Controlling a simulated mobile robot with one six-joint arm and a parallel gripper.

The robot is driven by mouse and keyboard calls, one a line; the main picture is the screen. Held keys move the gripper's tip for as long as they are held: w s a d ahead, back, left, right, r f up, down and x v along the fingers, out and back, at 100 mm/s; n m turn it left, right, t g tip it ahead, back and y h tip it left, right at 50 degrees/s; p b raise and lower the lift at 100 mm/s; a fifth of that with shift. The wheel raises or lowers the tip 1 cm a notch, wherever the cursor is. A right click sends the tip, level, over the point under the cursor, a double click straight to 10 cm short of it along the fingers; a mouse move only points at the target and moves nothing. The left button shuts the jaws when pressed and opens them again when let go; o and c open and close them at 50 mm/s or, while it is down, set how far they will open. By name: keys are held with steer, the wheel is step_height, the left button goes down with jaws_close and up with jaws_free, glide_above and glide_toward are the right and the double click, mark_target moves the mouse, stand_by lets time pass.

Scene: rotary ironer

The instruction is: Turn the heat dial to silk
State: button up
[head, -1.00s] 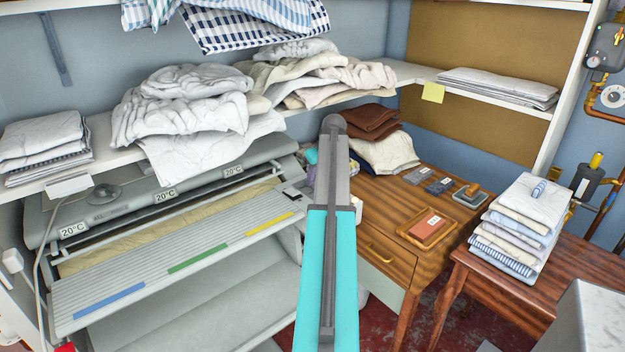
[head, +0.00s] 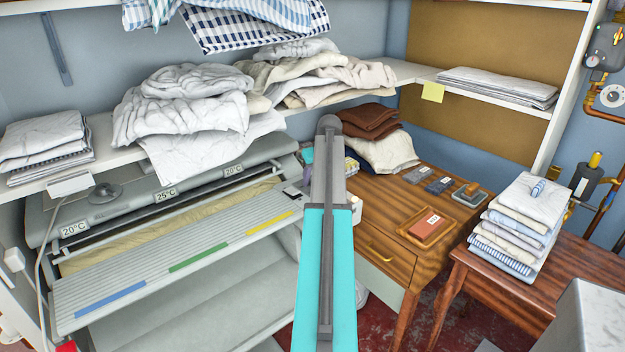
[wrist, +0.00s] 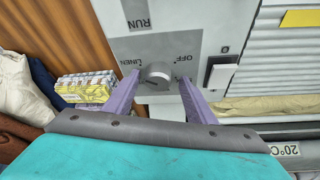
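The heat dial (wrist: 155,75) is a round grey knob on the ironer's pale control panel (wrist: 185,20). In the wrist view, LINEN is printed to its left and OFF to its right. I see no silk label, and which mark the dial points at is too small to tell. My gripper (wrist: 160,80) is open, with one purple finger on each side of the dial and small gaps apparent. In the head view the grey ironer (head: 150,270) is at left, and my arm hides the gripper and dial.
A rocker switch (wrist: 221,73) sits close to the right finger. A yellow patterned box (wrist: 85,88) lies left of the fingers. The ironer's middle display (head: 166,195) reads 25°C; the outer ones read 20°C. A wooden desk (head: 385,215) stands right of my arm.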

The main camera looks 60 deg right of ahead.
steer(key=shift+r, duration=0.1)
steer(key=shift+s+r, duration=0.2)
steer(key=shift+r, duration=0.2)
steer(key=b+v, duration=0.1)
steer(key=v, duration=1.1)
steer(key=shift+s+r+b, duration=0.15)
steer(key=shift+r+b, duration=0.1)
steer(key=shift+b, duration=0.15)
steer(key=shift+a, duration=0.15)
